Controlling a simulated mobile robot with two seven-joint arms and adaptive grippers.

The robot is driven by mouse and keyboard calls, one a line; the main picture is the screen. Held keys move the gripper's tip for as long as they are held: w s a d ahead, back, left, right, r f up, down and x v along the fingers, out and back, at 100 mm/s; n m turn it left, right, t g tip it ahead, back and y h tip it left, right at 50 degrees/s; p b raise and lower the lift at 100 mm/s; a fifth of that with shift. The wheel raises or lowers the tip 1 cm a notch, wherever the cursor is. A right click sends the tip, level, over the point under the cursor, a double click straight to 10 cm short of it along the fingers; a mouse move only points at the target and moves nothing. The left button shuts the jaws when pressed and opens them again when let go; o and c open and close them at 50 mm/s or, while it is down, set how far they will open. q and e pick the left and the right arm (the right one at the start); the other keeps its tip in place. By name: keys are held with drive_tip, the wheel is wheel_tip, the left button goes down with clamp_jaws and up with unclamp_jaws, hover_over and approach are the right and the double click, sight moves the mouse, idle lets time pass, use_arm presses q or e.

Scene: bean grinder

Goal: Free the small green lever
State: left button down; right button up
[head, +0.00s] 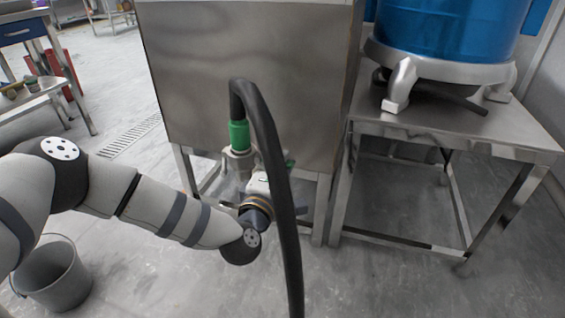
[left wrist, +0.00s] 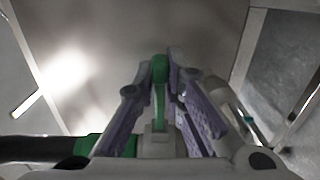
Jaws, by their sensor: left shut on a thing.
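The small green lever (left wrist: 160,70) stands upright in the middle of the left wrist view. My left gripper (left wrist: 163,88) has its purple-padded fingers on both sides of the lever and is shut on it. In the head view my left gripper (head: 262,178) reaches to the fitting low on the front of the steel machine (head: 255,70), partly behind the black hose (head: 272,150). The lever is mostly hidden there. A green hose collar (head: 239,135) sits on the hose end, left of the gripper; the collar also shows in the left wrist view (left wrist: 90,146). My right gripper is out of view.
The black hose arches up and hangs in front of the machine, close to my left wrist. A steel table (head: 440,125) with a blue drum (head: 450,30) stands at right. A grey bucket (head: 55,275) stands on the floor at lower left.

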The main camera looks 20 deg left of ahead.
use_arm(q)
drive_tip(key=c, duration=1.9)
unclamp_jaws()
drive_tip(key=shift+d, duration=0.1)
drive_tip(key=shift+s, duration=0.15)
drive_tip(key=s, duration=1.2)
drive_tip(key=shift+a, duration=0.2)
drive_tip(key=shift+w, duration=0.1)
